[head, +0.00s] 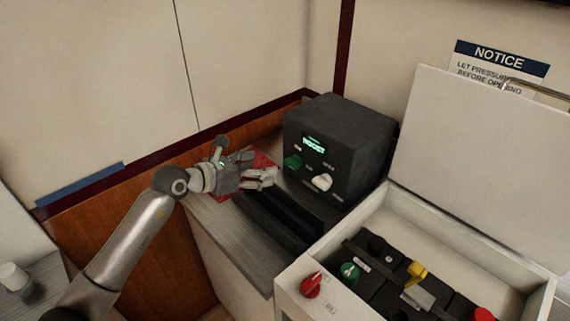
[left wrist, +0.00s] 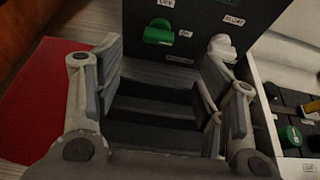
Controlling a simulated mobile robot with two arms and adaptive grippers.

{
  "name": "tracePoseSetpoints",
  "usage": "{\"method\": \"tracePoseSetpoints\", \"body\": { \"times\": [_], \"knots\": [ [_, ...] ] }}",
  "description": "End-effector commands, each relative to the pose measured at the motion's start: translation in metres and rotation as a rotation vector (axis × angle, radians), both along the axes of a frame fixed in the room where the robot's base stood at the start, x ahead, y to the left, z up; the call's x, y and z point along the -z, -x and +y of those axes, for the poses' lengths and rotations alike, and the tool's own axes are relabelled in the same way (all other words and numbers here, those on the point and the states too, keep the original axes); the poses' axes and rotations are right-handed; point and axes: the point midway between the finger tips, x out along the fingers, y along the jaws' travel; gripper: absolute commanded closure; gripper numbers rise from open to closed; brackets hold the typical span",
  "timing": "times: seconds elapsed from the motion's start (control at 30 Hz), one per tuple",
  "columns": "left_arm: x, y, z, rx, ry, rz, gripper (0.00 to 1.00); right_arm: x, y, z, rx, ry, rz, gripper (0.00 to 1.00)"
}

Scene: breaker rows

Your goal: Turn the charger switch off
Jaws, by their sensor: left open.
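The charger is a black box (head: 340,140) with a lit green display (head: 314,145) that seems to read BOOST. Its front has a green switch (head: 292,162) at left and a white switch (head: 322,182) to its right and lower. The left wrist view shows the green switch (left wrist: 160,32) and the white switch (left wrist: 222,45) with small labels beside them, hard to read. My left gripper (head: 268,178) is open and empty in front of the charger, with its fingers pointing at the front face, apart from both switches. My right gripper is out of view.
A white open box (head: 400,203) at front right holds dark batteries, a yellow part (head: 416,270) and red and green knobs; its lid (head: 480,160) stands up. A red mat (left wrist: 45,100) lies under my left gripper. A black ribbed tray (head: 270,222) sits before the charger.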

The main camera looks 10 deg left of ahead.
Motion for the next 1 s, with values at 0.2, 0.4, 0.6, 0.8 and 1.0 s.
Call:
{"method": "tracePoseSetpoints", "body": {
  "times": [0.2, 0.4, 0.6, 0.8, 1.0],
  "knots": [
    [0.007, -0.017, -0.009, -0.002, -0.008, 0.005, 0.36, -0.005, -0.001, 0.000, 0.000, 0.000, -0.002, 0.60],
    [0.020, -0.042, -0.028, 0.000, -0.007, 0.004, 0.36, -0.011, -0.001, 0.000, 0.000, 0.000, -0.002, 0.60],
    [0.031, -0.065, -0.043, 0.000, -0.006, 0.003, 0.36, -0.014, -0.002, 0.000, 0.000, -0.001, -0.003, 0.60],
    [0.039, -0.078, -0.051, -0.001, -0.007, 0.004, 0.36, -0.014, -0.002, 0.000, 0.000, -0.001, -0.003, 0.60],
    [0.042, -0.083, -0.054, 0.000, -0.008, 0.003, 0.36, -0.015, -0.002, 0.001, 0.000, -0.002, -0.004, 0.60]
  ]
}}
